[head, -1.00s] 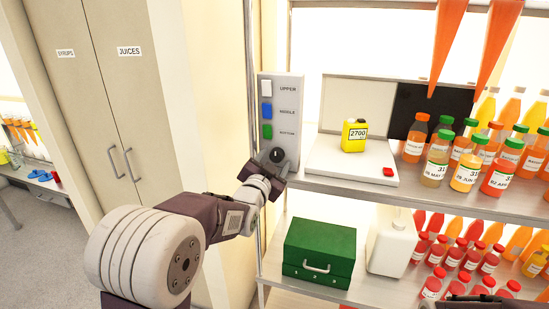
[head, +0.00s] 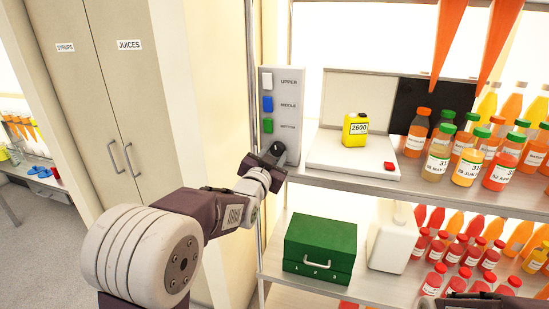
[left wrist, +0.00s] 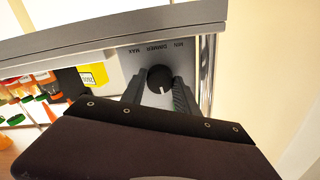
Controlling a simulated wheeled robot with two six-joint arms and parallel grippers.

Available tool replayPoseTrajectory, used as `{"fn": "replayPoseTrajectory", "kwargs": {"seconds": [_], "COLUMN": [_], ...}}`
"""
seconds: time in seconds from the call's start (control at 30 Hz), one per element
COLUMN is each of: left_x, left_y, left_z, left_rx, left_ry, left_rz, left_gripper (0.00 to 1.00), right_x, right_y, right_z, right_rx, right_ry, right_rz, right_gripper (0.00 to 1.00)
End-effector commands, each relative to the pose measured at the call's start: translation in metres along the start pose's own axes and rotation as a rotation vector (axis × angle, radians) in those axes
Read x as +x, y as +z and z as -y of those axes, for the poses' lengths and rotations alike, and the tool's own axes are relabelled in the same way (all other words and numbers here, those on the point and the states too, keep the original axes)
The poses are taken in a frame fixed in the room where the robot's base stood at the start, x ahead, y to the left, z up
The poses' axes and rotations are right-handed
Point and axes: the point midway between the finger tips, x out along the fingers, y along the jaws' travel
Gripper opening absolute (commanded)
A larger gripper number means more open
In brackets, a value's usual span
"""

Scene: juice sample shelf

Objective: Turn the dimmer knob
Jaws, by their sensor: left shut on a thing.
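The dimmer knob (left wrist: 159,77) is black and round with a pale mark on its face. It sits on a grey panel (head: 287,97), and the words MAX, DIMMER and MIN show upside down beside it in the left wrist view. My left gripper (left wrist: 159,93) is shut on the knob, with one finger on each side of it. In the head view my left gripper (head: 270,157) covers most of the knob at the panel's lower end. My right gripper does not show clearly; only a dark part is at the bottom right edge.
White, blue and green buttons sit above the knob. A yellow canister (head: 355,130) marked 2600 stands on a white plate (head: 335,160) with a red button. Juice bottles (head: 465,155) crowd the shelf's right side. A green box (head: 319,248) and white jug (head: 391,240) stand below.

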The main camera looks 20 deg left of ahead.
Motion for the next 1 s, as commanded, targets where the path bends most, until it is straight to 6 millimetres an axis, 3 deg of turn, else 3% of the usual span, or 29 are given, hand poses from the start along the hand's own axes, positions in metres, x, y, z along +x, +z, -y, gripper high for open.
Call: {"fn": "replayPoseTrajectory", "kwargs": {"seconds": [0.4, 1.0], "left_x": [0.000, 0.000], "left_y": [0.003, 0.002], "left_z": [-0.002, -0.003], "left_rx": [-0.383, -0.950], "left_ry": [0.001, 0.000], "left_rz": [0.000, 0.001], "left_gripper": [0.00, 0.00], "right_x": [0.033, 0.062], "right_y": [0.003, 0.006], "right_z": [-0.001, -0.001], "right_rx": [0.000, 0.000], "right_ry": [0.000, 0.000], "right_rz": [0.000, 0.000], "right_gripper": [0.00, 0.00]}}
